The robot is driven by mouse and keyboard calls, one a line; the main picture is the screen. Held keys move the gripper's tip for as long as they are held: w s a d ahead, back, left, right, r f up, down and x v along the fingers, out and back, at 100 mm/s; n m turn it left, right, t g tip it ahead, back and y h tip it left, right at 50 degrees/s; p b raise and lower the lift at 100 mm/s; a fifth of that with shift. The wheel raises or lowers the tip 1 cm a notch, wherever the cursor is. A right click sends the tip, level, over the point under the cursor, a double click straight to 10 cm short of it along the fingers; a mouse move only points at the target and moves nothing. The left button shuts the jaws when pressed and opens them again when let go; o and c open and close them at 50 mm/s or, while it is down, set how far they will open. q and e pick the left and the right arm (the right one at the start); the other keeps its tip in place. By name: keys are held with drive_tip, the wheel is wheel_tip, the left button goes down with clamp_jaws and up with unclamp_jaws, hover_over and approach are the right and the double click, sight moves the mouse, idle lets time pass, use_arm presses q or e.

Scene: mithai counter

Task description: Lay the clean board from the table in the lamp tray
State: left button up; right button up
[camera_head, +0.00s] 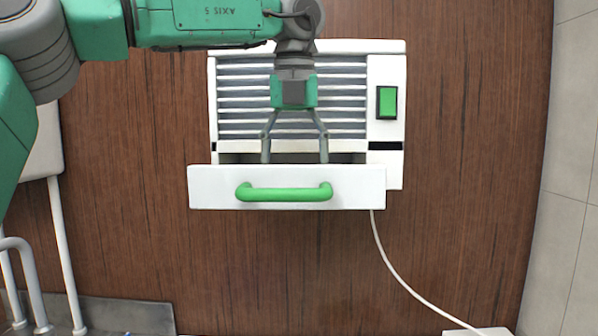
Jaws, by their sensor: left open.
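A white slatted box (384,60) stands on the brown wooden table (460,150). Its drawer (355,187), which looks like the lamp tray, has a white front and a green handle (285,192). The drawer front stands a little out from the box, with a dark gap behind it. My left gripper (294,158) points down over that gap, its two fingers spread apart, just behind the drawer front. I see nothing between the fingers. No board can be made out; the inside of the drawer is mostly hidden. My right gripper is not in view.
A green rocker switch (387,102) is on the box's right side. A white cable (395,270) runs from the box to a white block (476,332) at the bottom edge. White tubes (65,255) stand at the left. The wood right of the box is clear.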

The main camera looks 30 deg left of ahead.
use_arm(q)
drive_tip(key=r, duration=0.2)
drive_tip(key=shift+s+a+r, duration=0.2)
drive_tip(key=shift+a+r, duration=0.15)
drive_tip(key=shift+a, duration=0.05)
drive_tip(key=shift+a+r, duration=0.45)
drive_tip(key=shift+r, duration=0.05)
drive_tip(key=shift+d+r, duration=0.15)
drive_tip(key=shift+d, duration=0.65)
